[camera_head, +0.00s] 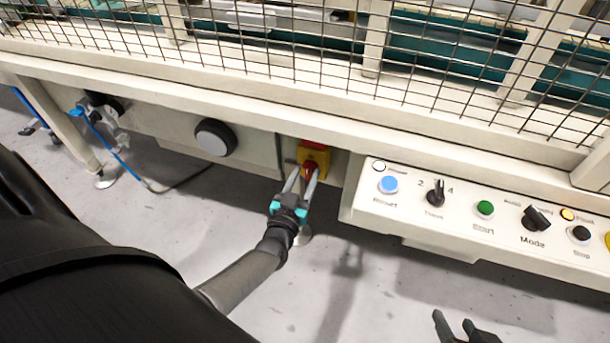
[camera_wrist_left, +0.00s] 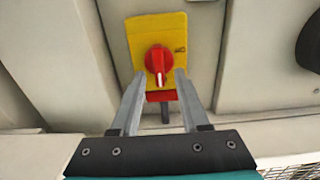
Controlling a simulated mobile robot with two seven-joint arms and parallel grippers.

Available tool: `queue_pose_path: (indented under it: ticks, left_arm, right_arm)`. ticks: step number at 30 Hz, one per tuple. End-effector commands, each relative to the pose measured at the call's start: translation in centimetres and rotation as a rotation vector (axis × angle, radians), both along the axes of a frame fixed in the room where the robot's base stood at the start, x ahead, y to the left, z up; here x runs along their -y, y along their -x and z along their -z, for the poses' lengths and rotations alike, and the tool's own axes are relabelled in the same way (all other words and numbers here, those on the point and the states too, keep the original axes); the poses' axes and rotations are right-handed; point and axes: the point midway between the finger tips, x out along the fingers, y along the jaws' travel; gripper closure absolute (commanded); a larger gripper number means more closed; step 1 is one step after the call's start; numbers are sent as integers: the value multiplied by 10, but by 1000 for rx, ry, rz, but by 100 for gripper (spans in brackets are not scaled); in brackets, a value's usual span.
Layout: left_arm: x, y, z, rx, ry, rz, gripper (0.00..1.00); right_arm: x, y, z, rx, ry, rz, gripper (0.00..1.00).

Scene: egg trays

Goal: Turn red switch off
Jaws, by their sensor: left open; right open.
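The red switch (camera_wrist_left: 158,62) is a round rotary knob on a yellow plate (camera_wrist_left: 170,32), with a white mark on its handle. It also shows in the head view (camera_head: 309,168), on the machine's front below the mesh guard, partly hidden by my left gripper. My left gripper (camera_head: 304,178) is open, its two fingers reaching toward the knob. In the left wrist view its fingertips (camera_wrist_left: 159,78) lie on either side of the knob's lower part; I cannot tell whether they touch it. My right gripper (camera_head: 458,322) is open and empty at the bottom edge, far from the switch.
A control panel with a blue button (camera_head: 388,184), a black selector (camera_head: 435,193) and a green button (camera_head: 485,208) juts out right of the switch. A large round grey knob (camera_head: 214,137) is to the left. The wire mesh (camera_head: 300,50) runs above. The floor below is open.

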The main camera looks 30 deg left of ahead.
Motion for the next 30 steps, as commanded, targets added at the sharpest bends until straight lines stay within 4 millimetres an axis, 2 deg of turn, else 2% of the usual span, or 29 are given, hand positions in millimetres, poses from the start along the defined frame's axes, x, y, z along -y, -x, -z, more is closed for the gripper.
queue_pose_path:
  ticks: [2, 13, 30]
  left_arm:
    - [0, 0, 0, 0, 0, 0, 57]
    - [0, 0, 0, 0, 0, 0, 99]
    - [0, 0, 0, 3, 12, 0, 100]
  right_arm:
    - [0, 0, 0, -1, 0, 0, 50]
    - [0, 0, 0, -1, 0, 0, 50]
    - [0, 0, 0, -2, 0, 0, 50]
